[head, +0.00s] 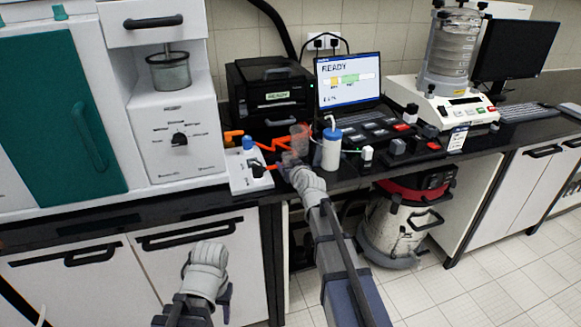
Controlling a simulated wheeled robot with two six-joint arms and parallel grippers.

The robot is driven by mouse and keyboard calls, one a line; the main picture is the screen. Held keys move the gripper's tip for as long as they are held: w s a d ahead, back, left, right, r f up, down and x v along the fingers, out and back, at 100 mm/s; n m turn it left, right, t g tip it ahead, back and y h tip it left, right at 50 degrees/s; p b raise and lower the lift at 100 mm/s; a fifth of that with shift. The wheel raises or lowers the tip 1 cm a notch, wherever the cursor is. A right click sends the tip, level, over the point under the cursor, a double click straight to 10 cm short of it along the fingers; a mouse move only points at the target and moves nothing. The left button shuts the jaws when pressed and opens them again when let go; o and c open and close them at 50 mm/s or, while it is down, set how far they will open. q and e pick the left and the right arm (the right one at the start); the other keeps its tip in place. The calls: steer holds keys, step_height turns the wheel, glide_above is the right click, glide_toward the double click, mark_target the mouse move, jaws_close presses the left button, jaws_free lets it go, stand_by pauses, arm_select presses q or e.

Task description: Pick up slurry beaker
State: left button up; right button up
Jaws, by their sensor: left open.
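A small translucent, reddish-brown beaker (299,137), likely the slurry beaker, stands near the bench's front edge, left of a white wash bottle (331,150) with a blue collar. My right gripper (286,162) is right at the beaker's lower part. Its own wrist hides much of its fingers, so I cannot tell whether they are around the beaker or only beside it. My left gripper (196,307) is low at the bottom of the view, in front of the cabinet doors, open and away from the beaker. A glass vessel (168,73) also sits in the white machine at left.
A white block with a blue cap (248,170) and orange parts (268,146) stand close left of the beaker. A black printer (268,95), a laptop (348,85) and a sieve shaker (446,95) stand behind and right. A vacuum drum (392,228) is under the bench.

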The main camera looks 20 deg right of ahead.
arm_select(q)
steer(key=shift+r, duration=0.15)
arm_select(e)
steer(key=shift+r, duration=0.15)
arm_select(q)
step_height(320, 180, up, 10)
steer(key=p, duration=1)
arm_select(e)
step_height(320, 180, up, 10)
